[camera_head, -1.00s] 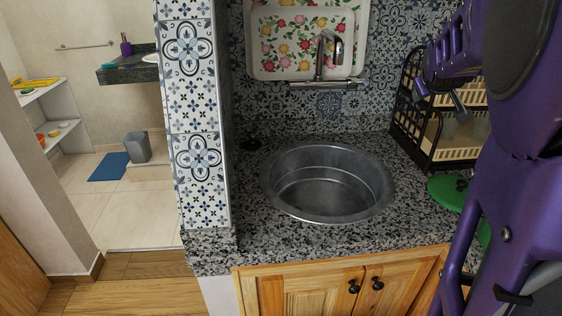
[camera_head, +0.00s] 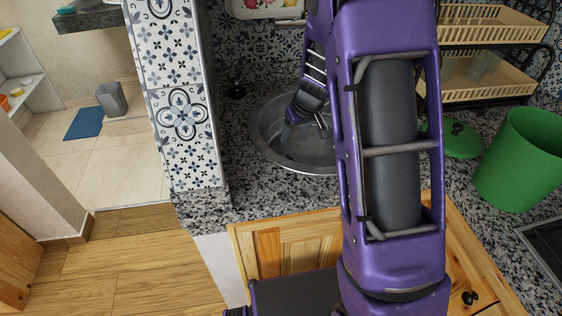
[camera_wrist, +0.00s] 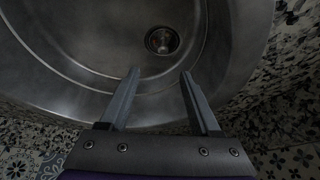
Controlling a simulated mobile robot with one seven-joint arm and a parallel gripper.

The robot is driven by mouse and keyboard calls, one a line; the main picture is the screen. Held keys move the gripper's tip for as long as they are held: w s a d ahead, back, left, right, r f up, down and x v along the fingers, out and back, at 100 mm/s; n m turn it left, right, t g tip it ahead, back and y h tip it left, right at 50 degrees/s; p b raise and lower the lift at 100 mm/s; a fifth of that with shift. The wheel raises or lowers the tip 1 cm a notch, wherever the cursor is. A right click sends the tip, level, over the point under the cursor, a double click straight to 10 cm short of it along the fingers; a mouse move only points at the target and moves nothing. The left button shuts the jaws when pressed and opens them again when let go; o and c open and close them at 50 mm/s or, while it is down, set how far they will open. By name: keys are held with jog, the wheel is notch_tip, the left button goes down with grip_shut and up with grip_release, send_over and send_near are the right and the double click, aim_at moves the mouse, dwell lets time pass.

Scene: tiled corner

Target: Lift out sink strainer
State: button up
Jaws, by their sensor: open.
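The sink strainer (camera_wrist: 162,40) is a small round metal piece in the drain at the bottom of the sink, shown in the wrist view near the top centre. The round steel sink (camera_head: 270,128) is set in a speckled granite counter; its basin wall also shows in the wrist view (camera_wrist: 45,60). My gripper (camera_wrist: 157,72) is open and empty, its two fingers apart and pointing toward the strainer with a gap between. In the head view my gripper (camera_head: 287,134) is over the sink basin, and my arm hides the sink's right part. The strainer cannot be made out there.
A green bin (camera_head: 520,160) and a green lid (camera_head: 460,140) are on the counter to the right. A dish rack (camera_head: 490,80) stands behind them. A tiled pillar (camera_head: 180,100) rises left of the sink. A floral tray (camera_head: 262,8) is on the back wall.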

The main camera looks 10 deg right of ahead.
send_over(282, 155)
jog(key=s+d, duration=0.2)
jog(key=s, duration=0.1)
jog(key=f, duration=0.7)
jog(key=shift+w+a+f+b, duration=0.2)
jog(key=shift+w+f+b, duration=0.1)
jog(key=shift+f, duration=0.1)
jog(key=shift+a+x, duration=0.2)
jog(key=shift+x, duration=1.1)
jog(key=shift+a+x, duration=0.2)
jog(key=shift+x, duration=1.1)
jog(key=shift+r, duration=0.1)
grip_shut()
